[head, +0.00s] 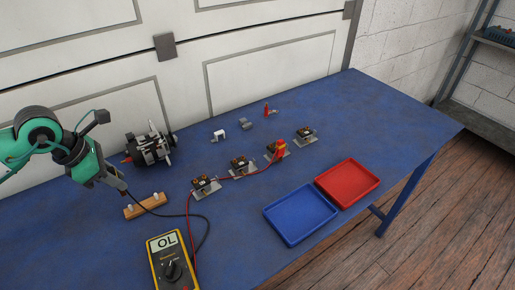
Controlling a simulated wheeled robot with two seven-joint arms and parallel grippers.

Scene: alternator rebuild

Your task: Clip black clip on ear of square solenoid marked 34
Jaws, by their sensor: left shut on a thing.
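My left gripper (117,183) is shut on the black clip (125,193), mostly hidden by the fingers, just above the left end of a wooden block (147,206). The black lead runs from it to the yellow multimeter (172,265), which reads OL. Several small solenoids on grey plates stand in a slanting row: the nearest (205,184), a second (240,163), a third (272,147) and the farthest (306,133). The red clip (281,149) is at the third one, its lead running back to the meter. The number markings are too small to read. My right gripper is out of view.
An alternator part (150,148) stands behind the wooden block. A white bracket (219,135), a grey piece (246,123) and a small red-tipped part (268,110) lie behind the row. A blue tray (298,237) and a red tray (348,204) lie front right. The table's right side is clear.

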